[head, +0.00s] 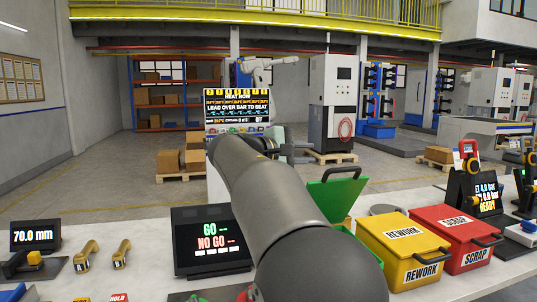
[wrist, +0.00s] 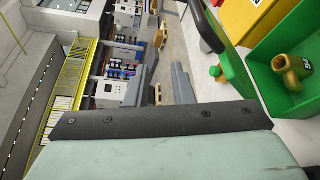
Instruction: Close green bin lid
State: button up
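The green bin stands on the table right of my arm in the head view, with its green lid (head: 335,196) raised and a black handle along the lid's top. In the wrist view the open green bin (wrist: 272,58) is at the right, with a brass elbow fitting (wrist: 291,70) inside. The lid (wrist: 232,68) and its black handle (wrist: 202,25) show left of the bin. My gripper (wrist: 164,80) shows two grey fingers with a narrow gap and nothing between them. It is apart from the lid, beyond it in the head view, where my arm partly hides the bin.
A closed yellow REWORK bin (head: 403,250) and a closed red SCRAP bin (head: 457,236) stand right of the green bin. A GO/NO GO screen (head: 211,241) and brass fittings (head: 121,254) are at left. A display board (head: 237,108) stands behind my arm.

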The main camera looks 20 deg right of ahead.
jog(key=v, duration=1)
jog(key=shift+a+p, duration=0.3)
dwell(0.4)
jog(key=shift+s, duration=0.1)
dwell(0.4)
jog(key=s+a+f+y+p, duration=0.1)
jog(key=s+f+y+p, duration=0.55)
jog(key=f, duration=0.75)
jog(key=s+a+f+m+g+y+p, duration=0.1)
jog(key=s+a+f+m+y, duration=0.1)
jog(key=s+a+f+y, duration=0.3)
jog(key=s+a+f+m+g+y+p, duration=0.1)
jog(key=s+a+f+m+y, duration=0.2)
jog(key=s+f, duration=0.8)
jog(key=s+a+y, duration=0.2)
jog(key=s+a, duration=0.2)
jog(key=shift+a, duration=0.3)
